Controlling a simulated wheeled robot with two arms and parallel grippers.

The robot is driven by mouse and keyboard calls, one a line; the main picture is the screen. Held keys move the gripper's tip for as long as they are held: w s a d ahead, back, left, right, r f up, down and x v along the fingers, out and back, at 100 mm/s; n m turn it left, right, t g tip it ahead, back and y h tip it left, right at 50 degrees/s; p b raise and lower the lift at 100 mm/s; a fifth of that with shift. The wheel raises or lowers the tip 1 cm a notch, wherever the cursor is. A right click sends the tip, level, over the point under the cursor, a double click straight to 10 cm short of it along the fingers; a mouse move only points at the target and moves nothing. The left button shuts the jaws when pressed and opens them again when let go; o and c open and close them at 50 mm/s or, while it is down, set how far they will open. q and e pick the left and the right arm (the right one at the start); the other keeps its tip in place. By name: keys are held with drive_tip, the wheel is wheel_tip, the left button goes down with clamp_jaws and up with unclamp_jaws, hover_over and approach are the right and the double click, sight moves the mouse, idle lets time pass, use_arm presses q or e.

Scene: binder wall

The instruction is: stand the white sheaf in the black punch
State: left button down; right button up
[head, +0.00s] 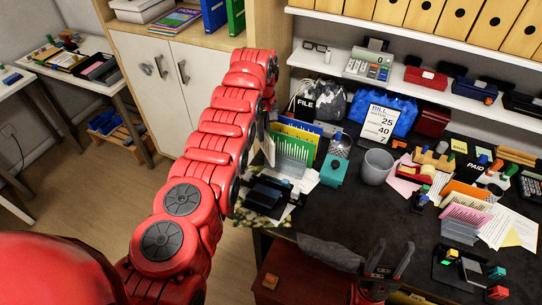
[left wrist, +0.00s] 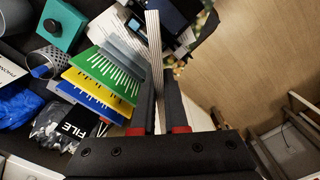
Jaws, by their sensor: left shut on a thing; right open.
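The white sheaf (left wrist: 155,45) is a thin upright-looking stack between the fingers of my left gripper (left wrist: 154,95), which is shut on it. In the head view a pale edge of the sheaf (head: 268,149) shows beside my red arm, which hides most of that gripper. The black punch (head: 268,194) appears to be the dark thing at the desk's left edge, partly behind my arm. It shows partly in the left wrist view (left wrist: 170,12), beyond the sheaf; I cannot tell whether they touch. My right gripper (head: 388,258) is open and empty at the desk's front.
Green, yellow and blue folders (head: 297,140), a teal box (head: 333,171), a mesh cup (head: 340,145) and a grey bin (head: 376,166) stand nearby. Papers and stationery crowd the desk's right side. Bare dark desktop (head: 345,215) lies in front of the bin.

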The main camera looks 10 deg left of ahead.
sight(266, 142)
use_arm(q)
drive_tip(key=shift+s+d, duration=0.1)
drive_tip(key=shift+d, duration=0.15)
drive_tip(key=shift+a+f+n+p, duration=0.15)
drive_tip(key=shift+f+n+p, duration=0.2)
drive_tip(key=shift+n, duration=0.15)
drive_tip(key=shift+f, duration=0.2)
drive_tip(key=shift+n, duration=0.3)
drive_tip(key=shift+d+f+p, duration=0.2)
drive_tip(key=shift+f+p, duration=0.1)
drive_tip(key=shift+p, duration=0.1)
drive_tip(key=shift+a+f+n, duration=0.1)
drive_tip(key=shift+f+n, duration=0.1)
drive_tip(key=shift+n, duration=0.1)
drive_tip(key=shift+f+n+p, duration=0.3)
drive_tip(key=shift+f+n, duration=0.05)
drive_tip(key=shift+n, duration=0.15)
drive_tip(key=shift+s+f, duration=0.1)
drive_tip(key=shift+s, duration=0.1)
